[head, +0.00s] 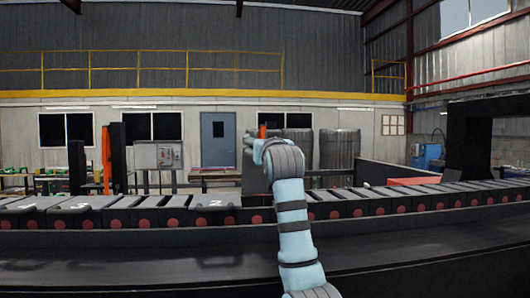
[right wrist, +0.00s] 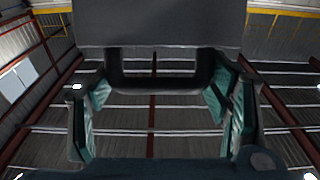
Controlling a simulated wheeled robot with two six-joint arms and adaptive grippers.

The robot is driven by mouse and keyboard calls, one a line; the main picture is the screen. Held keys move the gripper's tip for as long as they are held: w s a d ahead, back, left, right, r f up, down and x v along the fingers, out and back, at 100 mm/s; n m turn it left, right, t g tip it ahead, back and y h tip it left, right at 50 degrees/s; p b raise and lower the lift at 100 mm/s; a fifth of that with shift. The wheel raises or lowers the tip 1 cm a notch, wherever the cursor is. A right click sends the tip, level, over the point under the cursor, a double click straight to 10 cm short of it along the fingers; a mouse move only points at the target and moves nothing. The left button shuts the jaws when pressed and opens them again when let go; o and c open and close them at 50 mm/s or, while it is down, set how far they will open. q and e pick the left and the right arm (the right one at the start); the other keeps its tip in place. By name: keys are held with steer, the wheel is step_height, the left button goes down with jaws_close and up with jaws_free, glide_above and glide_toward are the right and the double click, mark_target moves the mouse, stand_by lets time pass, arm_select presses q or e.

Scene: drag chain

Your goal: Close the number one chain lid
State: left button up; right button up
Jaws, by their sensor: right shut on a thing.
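The drag chain (head: 340,204) runs across the head view as a row of dark links with grey lids and red round marks. A lid marked 2 (head: 215,203) and a lid marked 3 (head: 75,207) lie flat on it. Just right of lid 2, a dark grey lid (head: 255,178) stands raised, with no number visible; I take it for the number one lid. My right gripper (head: 256,147) is at its top, with the fingers mostly hidden by the wrist. In the right wrist view a dark panel (right wrist: 160,28) lies at the fingers, and the gripper is shut on it. My left gripper is out of view.
A dark conveyor bed (head: 130,265) stretches along the front and is clear. A black frame (head: 472,140) stands at the right end. A dark post (head: 118,155) and a control box (head: 157,155) stand behind the chain on the left.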

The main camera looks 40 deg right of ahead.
steer(key=o, duration=1.4)
steer(key=shift+w+r, duration=0.1)
steer(key=shift+r, duration=0.05)
steer(key=shift+w+a, duration=0.1)
steer(key=shift+w, duration=0.05)
step_height(320, 180, up, 10)
steer(key=shift+a+r, duration=0.1)
steer(key=shift+a, duration=0.05)
